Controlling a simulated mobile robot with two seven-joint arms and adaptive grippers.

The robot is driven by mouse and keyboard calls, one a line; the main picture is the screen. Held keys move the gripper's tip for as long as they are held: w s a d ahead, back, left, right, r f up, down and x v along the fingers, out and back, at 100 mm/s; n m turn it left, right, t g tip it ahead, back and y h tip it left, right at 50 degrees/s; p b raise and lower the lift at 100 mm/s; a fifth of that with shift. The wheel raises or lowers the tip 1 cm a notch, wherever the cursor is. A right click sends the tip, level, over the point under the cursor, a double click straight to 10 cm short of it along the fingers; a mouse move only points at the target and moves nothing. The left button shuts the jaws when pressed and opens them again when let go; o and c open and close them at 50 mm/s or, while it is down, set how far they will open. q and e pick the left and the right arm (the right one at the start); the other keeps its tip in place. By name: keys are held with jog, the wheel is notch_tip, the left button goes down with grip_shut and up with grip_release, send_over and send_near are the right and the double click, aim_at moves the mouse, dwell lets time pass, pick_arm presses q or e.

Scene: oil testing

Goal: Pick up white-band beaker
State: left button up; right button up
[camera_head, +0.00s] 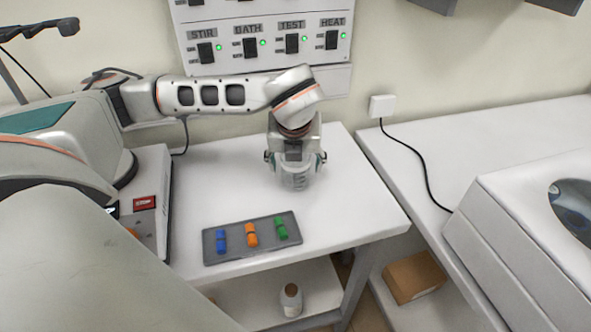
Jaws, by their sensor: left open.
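A clear glass beaker (297,181) stands on the white table, towards its back right. A white band on it cannot be made out clearly. My left gripper (297,163) points down over the beaker, with one finger on each side of it. The gripper is open, and its body hides the beaker's upper part. I cannot tell whether the fingers touch the glass. My right gripper is not in view.
A grey tray (207,247) with blue, orange and green pieces lies at the table's front. A white bottle (291,300) stands on the lower shelf. A switch panel (262,60) hangs behind. A machine (520,225) stands at right. The table's right part is clear.

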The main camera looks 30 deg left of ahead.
pick_arm(q)
jog(key=c, duration=1.2)
jog(key=shift+c, duration=0.2)
jog(key=shift+r, duration=0.1)
